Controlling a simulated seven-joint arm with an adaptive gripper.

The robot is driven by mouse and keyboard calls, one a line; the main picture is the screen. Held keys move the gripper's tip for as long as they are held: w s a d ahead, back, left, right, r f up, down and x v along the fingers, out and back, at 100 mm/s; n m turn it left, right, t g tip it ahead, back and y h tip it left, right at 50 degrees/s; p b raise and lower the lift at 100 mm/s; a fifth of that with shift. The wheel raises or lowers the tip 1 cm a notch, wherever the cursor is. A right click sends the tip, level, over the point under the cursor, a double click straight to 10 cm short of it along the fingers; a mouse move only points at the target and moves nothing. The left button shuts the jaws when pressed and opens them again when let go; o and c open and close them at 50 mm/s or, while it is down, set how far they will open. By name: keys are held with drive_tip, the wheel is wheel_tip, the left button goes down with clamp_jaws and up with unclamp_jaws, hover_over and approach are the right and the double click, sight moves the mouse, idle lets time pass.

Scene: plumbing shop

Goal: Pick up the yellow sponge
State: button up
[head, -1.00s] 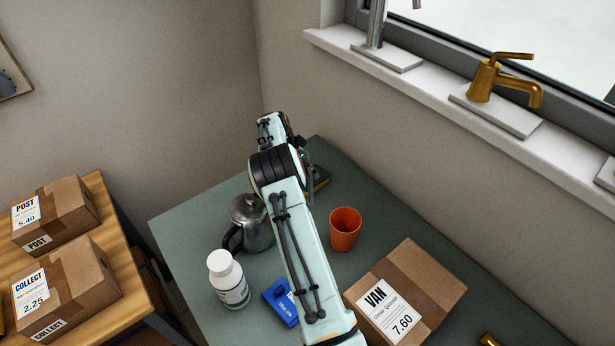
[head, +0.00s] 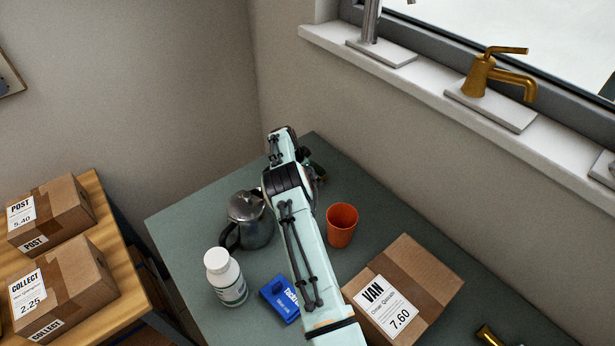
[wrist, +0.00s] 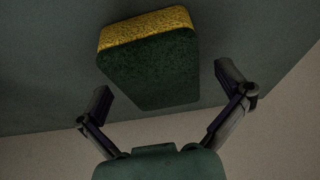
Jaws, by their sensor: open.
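The yellow sponge (wrist: 148,57) has a dark green scouring face and a yellow body. In the wrist view it is at the upper middle, lying on the green table top. My gripper (wrist: 163,82) is open, with one finger to the left and one to the right of the sponge's near end. Nothing is held between the fingers. I cannot tell how high the fingers are above the table. In the head view my arm hides most of the gripper and the sponge at the far corner of the table.
An orange cup (head: 341,225) and a VAN carton (head: 424,282) are to the right. Walls and a window sill (head: 440,105) border the table's far side.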

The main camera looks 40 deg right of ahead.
drive_tip(key=shift+f, duration=0.2)
idle(0.3)
drive_tip(key=c, duration=0.8)
